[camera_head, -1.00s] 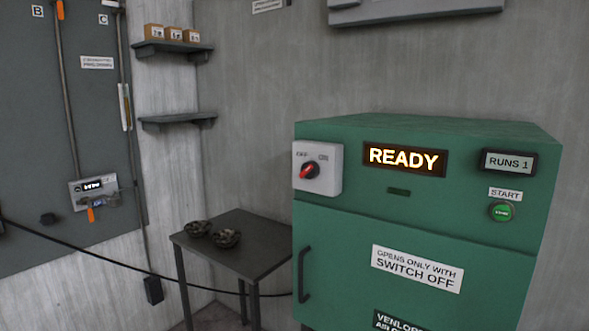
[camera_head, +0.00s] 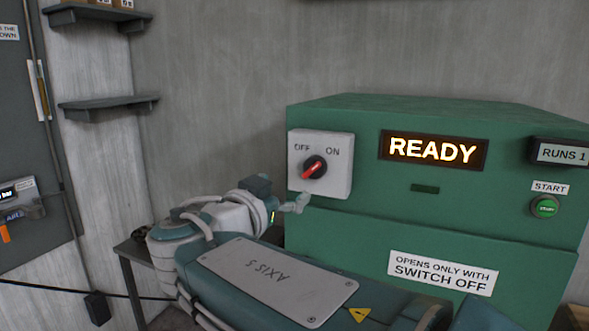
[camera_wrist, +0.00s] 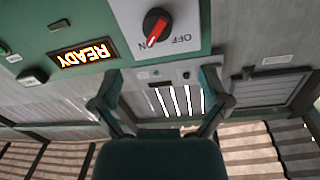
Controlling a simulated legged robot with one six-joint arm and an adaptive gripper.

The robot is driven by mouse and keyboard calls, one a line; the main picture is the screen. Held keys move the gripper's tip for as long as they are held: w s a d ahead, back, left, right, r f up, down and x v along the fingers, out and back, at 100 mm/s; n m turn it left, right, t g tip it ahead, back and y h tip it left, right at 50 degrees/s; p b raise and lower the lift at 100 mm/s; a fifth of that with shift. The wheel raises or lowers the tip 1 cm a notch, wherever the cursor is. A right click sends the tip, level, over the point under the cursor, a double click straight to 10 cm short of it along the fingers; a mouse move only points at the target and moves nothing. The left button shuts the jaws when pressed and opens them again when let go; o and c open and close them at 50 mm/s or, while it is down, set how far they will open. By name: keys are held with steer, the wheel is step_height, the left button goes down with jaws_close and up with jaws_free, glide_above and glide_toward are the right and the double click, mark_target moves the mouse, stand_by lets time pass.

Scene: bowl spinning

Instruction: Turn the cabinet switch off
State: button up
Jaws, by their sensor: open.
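The cabinet switch (camera_head: 315,167) is a black knob with a red handle on a white plate (camera_head: 338,184), marked OFF at left and ON at right. The red handle slants, its upper end toward ON. In the wrist view the switch (camera_wrist: 157,24) appears upside down near the top, its handle end by the ON mark. The green cabinet (camera_head: 400,225) shows a lit READY sign (camera_head: 433,150). My gripper (camera_head: 296,203) is just below the plate's lower edge, apart from the knob. In the wrist view my gripper (camera_wrist: 160,82) has its fingers spread with nothing between them.
A green START button (camera_head: 545,207) and a RUNS 1 display (camera_head: 562,154) are at the cabinet's right. A label (camera_head: 441,272) reads OPENS ONLY WITH SWITCH OFF. Wall shelves (camera_head: 108,107) are at the left. A dark table (camera_head: 130,248) is partly hidden behind my arm.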

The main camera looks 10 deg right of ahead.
mark_target(308, 173)
steer(key=x, duration=0.3)
steer(key=s+d+x, duration=0.1)
steer(key=x, duration=0.1)
steer(key=shift+w+d, duration=0.15)
steer(key=shift+w, duration=0.1)
steer(key=w, duration=0.2)
steer(key=w+d, duration=0.1)
steer(key=w, duration=0.1)
steer(key=shift+f, duration=0.1)
steer(key=shift+w+d, duration=0.15)
steer(key=shift+d, duration=0.85)
steer(key=shift+a, duration=0.1)
steer(key=c, duration=0.7)
steer(key=shift+a, duration=0.3)
steer(key=c, duration=0.4)
